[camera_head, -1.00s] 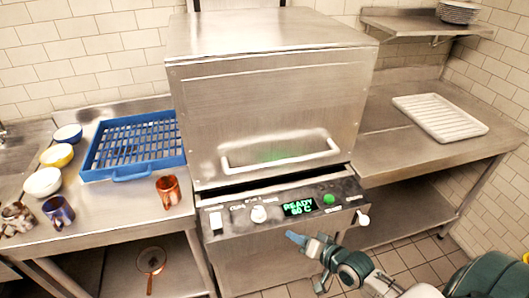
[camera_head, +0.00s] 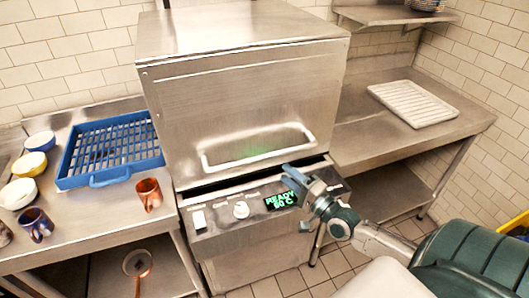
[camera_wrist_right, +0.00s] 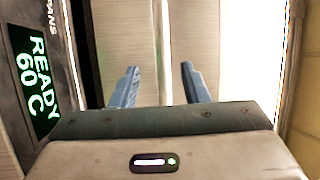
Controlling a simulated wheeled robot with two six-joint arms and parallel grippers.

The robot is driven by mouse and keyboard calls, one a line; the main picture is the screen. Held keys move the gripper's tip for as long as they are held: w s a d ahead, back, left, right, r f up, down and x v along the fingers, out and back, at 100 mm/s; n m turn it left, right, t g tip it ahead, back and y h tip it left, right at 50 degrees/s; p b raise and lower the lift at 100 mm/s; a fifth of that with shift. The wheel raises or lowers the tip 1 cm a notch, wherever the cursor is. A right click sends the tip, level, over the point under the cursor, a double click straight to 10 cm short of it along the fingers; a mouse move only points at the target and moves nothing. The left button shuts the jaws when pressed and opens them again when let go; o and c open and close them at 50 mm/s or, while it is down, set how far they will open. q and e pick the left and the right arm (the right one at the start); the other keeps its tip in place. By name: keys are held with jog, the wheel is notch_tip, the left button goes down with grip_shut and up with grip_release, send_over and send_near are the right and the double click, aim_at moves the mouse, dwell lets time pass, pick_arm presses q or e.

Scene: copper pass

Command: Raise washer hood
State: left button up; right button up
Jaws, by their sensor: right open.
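The steel washer hood (camera_head: 240,100) sits low over the washer body, with a dark gap along its lower edge. A white bar handle (camera_head: 258,152) runs across the lower front of the hood. My right gripper (camera_head: 292,174) is open and empty, in front of the control panel by the handle's right end. It covers part of the panel right of the display. My left gripper is out of view.
A blue rack (camera_head: 110,150), a copper mug (camera_head: 148,194), several bowls (camera_head: 32,166) and a dark blue mug (camera_head: 36,224) stand on the left counter. A white tray (camera_head: 412,103) lies on the right counter. A shelf (camera_head: 395,14) with plates is above it.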

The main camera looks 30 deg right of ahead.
jog(key=b+x, duration=0.2)
jog(key=x, duration=0.9)
jog(key=shift+d+r+b, duration=0.2)
jog(key=shift+b, duration=0.2)
jog(key=shift+s, duration=0.1)
jog(key=shift+c, duration=0.3)
grip_shut()
